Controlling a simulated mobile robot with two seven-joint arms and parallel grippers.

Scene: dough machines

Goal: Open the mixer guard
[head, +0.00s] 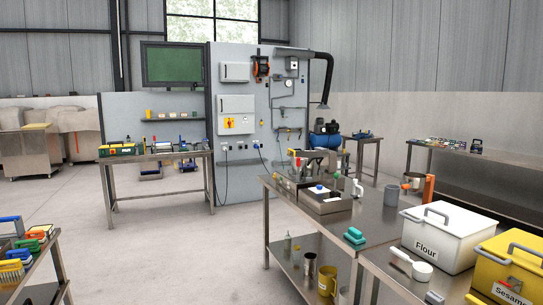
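I cannot make out a mixer or its guard for certain in the head view. A small grey machine (319,160) stands at the far end of the steel table on the right, too small to tell its parts. Neither of my grippers is in view.
A long steel table (375,220) carries a white flour bin (447,237), a yellow sesame bin (512,264), a white scoop (412,264) and a teal brush (354,236). A workbench (157,157) stands before a grey panel wall. The floor (160,255) at centre left is clear.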

